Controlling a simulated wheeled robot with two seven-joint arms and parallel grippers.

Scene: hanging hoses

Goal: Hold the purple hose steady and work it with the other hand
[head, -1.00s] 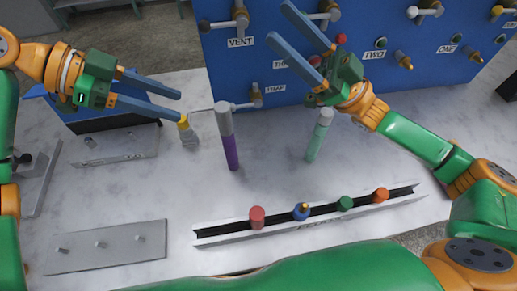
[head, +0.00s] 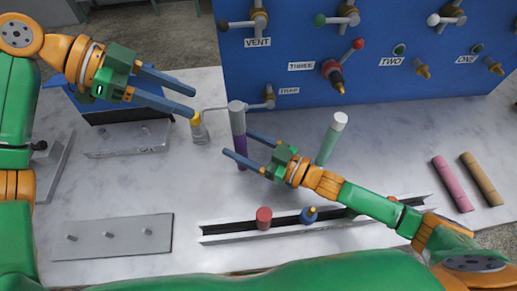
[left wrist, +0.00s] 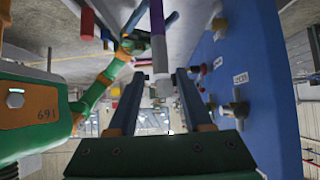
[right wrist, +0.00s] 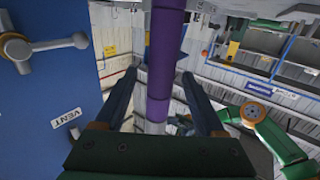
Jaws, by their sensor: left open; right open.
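The purple hose (head: 241,150) hangs upright with a grey upper part, in front of the blue panel near the TRAP fitting. My right gripper (head: 237,142) is open, with its fingers on either side of the hose's purple part. In the right wrist view the purple hose (right wrist: 163,60) runs between the open fingers; I cannot tell if either touches it. My left gripper (head: 194,103) is open and empty, to the left of the hose's grey top. In the left wrist view the hose (left wrist: 158,22) shows ahead, beyond the open fingers.
The blue panel (head: 300,40) carries valves and fittings. A teal hose (head: 329,142) with a white top hangs to the right. A trough (head: 225,234) with coloured caps lies in front. A grey plate (head: 115,247) with pegs lies front left. Pink (head: 453,184) and tan (head: 482,180) cylinders lie at right.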

